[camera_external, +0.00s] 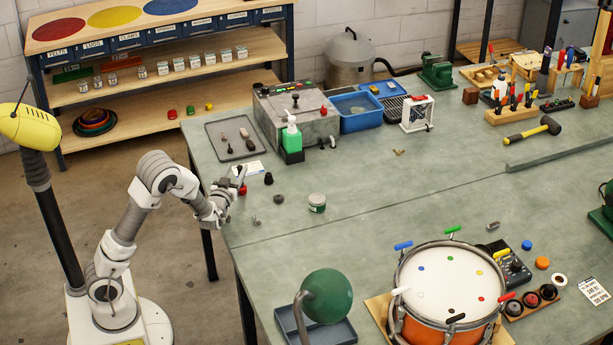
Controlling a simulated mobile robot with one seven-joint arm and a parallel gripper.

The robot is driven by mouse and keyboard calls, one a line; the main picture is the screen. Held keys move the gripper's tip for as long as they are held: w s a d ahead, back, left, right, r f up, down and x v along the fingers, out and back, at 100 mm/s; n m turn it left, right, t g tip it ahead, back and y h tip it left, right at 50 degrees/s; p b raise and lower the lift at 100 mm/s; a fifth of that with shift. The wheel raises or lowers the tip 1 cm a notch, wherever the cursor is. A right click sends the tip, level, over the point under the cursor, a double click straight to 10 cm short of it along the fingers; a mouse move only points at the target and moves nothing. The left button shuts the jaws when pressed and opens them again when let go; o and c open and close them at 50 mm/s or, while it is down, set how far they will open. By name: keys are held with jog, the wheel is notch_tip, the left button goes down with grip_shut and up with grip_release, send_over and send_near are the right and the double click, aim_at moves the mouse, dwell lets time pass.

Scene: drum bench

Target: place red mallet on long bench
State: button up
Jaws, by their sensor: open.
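The long bench (370,180) has a grey-green top and fills the middle and right of the view. My gripper (237,181) is over its left edge, open. A small red piece (243,190) shows right beside the fingers, low near the bench top. It is partly hidden by the gripper, and I cannot tell whether it is the red mallet or whether it touches the bench. A mallet with a black head and yellow handle (535,131) lies at the far right of the bench. No other clearly red mallet shows.
A black knob (268,178), a grey piece (278,199) and a small jar (317,203) stand right of my gripper. A grey tray (232,139) lies behind it. A drum (445,285) and a green ball-shaped thing (327,296) stand in front. The bench middle is clear.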

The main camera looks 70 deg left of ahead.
jog(key=p+v, duration=0.1)
jog(key=v, duration=1.1)
jog(key=w+d+r+m+h, duration=0.1)
jog(key=d+r+m+h, duration=0.15)
jog(key=d+h, duration=0.55)
jog(key=d+r+m+h, duration=0.25)
jog(key=d+h, duration=0.35)
jog(key=d, duration=0.5)
jog(key=s+d+r+m+g, duration=0.1)
jog(key=s+m+g, duration=0.1)
jog(key=s, duration=0.6)
jog(key=s+d+r+m+g+h, duration=0.1)
jog(key=s+d+r+m+g, duration=0.1)
jog(key=s, duration=0.7)
jog(key=shift+d+m, duration=0.35)
jog(key=shift+m, duration=0.55)
jog(key=shift+s+a+f+g, duration=0.1)
jog(key=shift+f+g, duration=0.15)
jog(key=shift+g, duration=0.05)
jog(key=shift+o, duration=0.4)
jog(key=shift+s+a, duration=0.1)
jog(key=shift+s, duration=0.7)
jog(key=shift+w, duration=0.1)
